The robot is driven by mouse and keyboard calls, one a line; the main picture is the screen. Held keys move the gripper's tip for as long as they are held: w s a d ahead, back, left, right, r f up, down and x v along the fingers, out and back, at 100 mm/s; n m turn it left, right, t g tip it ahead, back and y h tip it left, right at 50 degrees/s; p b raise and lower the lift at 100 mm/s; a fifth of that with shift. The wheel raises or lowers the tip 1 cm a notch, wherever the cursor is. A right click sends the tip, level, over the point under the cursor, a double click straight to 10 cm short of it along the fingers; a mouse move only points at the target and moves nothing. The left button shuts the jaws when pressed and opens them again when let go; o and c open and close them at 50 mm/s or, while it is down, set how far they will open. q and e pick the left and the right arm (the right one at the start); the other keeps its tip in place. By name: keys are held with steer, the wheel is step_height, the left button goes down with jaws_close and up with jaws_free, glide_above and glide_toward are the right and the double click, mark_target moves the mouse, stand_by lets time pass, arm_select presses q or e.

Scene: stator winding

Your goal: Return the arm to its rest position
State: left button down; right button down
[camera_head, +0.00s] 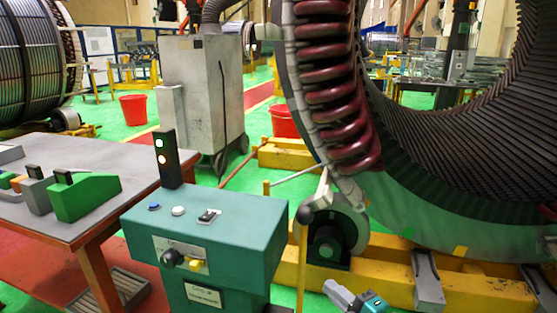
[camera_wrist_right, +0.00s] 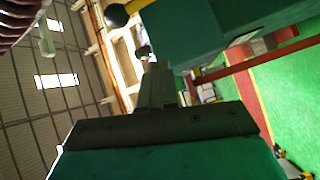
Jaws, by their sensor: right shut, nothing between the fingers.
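My right gripper (camera_head: 334,290) shows at the bottom of the head view, with grey fingers and a teal body. It is in front of the yellow base of the large stator, to the right of the green control box (camera_head: 205,235). In the right wrist view the fingers (camera_wrist_right: 156,72) are together with nothing between them. A green box-like body (camera_wrist_right: 185,30) and a black ball knob (camera_wrist_right: 116,15) show beyond the fingertips there. My left gripper is in neither view.
The stator ring (camera_head: 440,195) with dark red coils (camera_head: 335,85) stands on a yellow base (camera_head: 390,285). A grey-topped table (camera_head: 95,220) with green tools (camera_head: 85,195) is at the left. A grey cabinet (camera_head: 205,100) and red buckets (camera_head: 133,110) stand behind on green floor.

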steer(key=s+d+f+m+g+h+p, duration=0.1)
steer(key=s+f+m+h, duration=0.3)
steer(key=s+m, duration=0.5)
steer(key=s+d+f+m+g+h+p, duration=0.2)
steer(key=s+f+m+g+h, duration=0.1)
steer(key=s+m, duration=0.7)
steer(key=s+f+h, duration=0.1)
steer(key=s, duration=0.2)
steer(key=shift+s+d+f, duration=0.2)
steer(key=shift+d, duration=0.2)
